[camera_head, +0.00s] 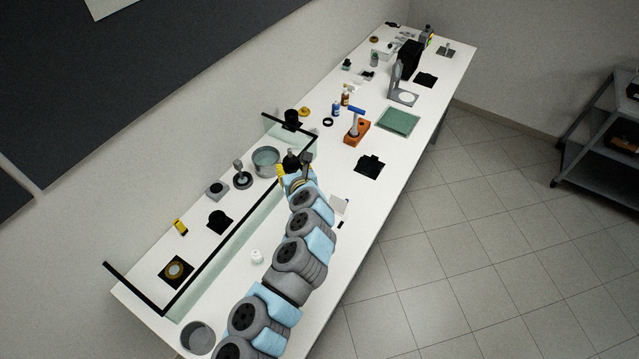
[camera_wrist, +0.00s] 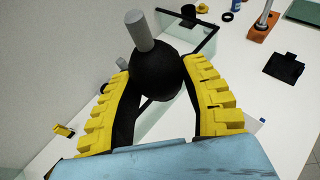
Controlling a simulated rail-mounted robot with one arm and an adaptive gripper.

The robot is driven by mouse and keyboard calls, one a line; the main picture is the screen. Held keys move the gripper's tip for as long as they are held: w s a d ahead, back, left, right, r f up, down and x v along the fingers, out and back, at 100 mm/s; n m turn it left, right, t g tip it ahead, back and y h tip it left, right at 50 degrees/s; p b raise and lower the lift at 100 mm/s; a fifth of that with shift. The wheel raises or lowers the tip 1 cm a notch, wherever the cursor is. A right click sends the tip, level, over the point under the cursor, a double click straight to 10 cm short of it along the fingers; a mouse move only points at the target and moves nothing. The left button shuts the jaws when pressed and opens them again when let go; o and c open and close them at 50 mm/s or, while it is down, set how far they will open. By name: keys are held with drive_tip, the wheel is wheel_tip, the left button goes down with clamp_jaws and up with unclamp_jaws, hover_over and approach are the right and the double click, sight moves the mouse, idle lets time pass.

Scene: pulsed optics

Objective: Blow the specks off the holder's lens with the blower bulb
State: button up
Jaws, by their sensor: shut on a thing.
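The blower bulb is a black ball with a grey nozzle; it shows in the wrist view (camera_wrist: 156,76) and as a small dark shape in the head view (camera_head: 291,161). My gripper (camera_wrist: 163,88), with yellow ridged fingers, is shut on the bulb. The nozzle points up and away from the fingers in the wrist view. In the head view my gripper (camera_head: 288,174) is over the bench, near the clear screen. A small grey upright piece on a dark round base (camera_head: 243,180) stands left of the gripper; I cannot tell whether it is the lens holder. No specks can be made out.
A clear screen with a black top rail (camera_head: 238,226) runs along the white bench (camera_head: 222,282). A round grey dish (camera_head: 265,160) is close left of the gripper. An orange block (camera_head: 357,132) and a black plate (camera_head: 369,166) lie right. A small white item (camera_head: 256,256) stands nearer.

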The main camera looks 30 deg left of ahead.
drive_tip(key=s+a+f+n+g+y, duration=0.2)
drive_tip(key=a+n+g, duration=0.1)
drive_tip(key=a, duration=0.7)
drive_tip(key=n+g+y+b, duration=0.1)
drive_tip(key=n+g+b, duration=0.1)
hover_over(280, 239)
wheel_tip(280, 239, down, 22)
drive_tip(key=shift+a+r, duration=0.15)
drive_tip(key=shift+r, duration=0.1)
wheel_tip(280, 239, down, 6)
drive_tip(key=b, duration=0.5)
drive_tip(key=shift+w+r+b, duration=0.1)
drive_tip(key=shift+r+b, duration=0.1)
drive_tip(key=shift+b, duration=0.15)
drive_tip(key=shift+r+p, duration=0.1)
drive_tip(key=shift+p, duration=0.25)
drive_tip(key=shift+f+b, duration=0.65)
drive_tip(key=shift+f, duration=0.15)
